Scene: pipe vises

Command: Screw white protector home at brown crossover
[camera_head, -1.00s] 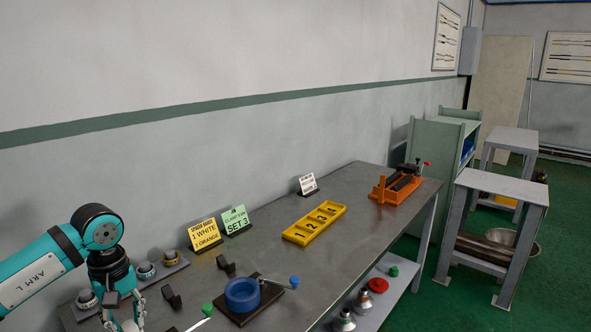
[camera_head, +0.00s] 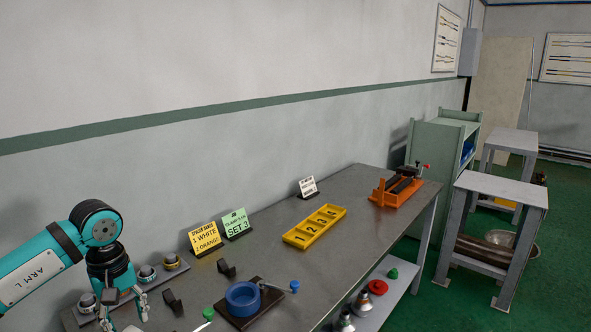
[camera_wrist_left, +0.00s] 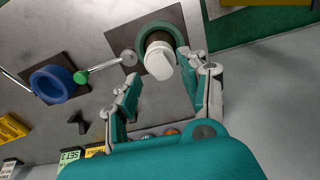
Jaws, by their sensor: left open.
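My left gripper (camera_head: 123,309) is open at the lower left of the head view, pointing down. In the left wrist view its fingers (camera_wrist_left: 163,100) stand apart with nothing between the tips. A white protector (camera_wrist_left: 159,62) sits at the green ring vise (camera_wrist_left: 162,35), just beyond the fingertips and apart from them. I cannot tell how deep it sits. The brown crossover cannot be made out clearly; the white protector and the ring cover that spot. The green vise's body is out of the head view; its green handle knob (camera_head: 208,313) shows. My right gripper is not in view.
A blue ring vise (camera_head: 242,297) stands on the bench to the right. An orange vise (camera_head: 397,187) is at the far end. The bench between tray and orange vise is clear.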

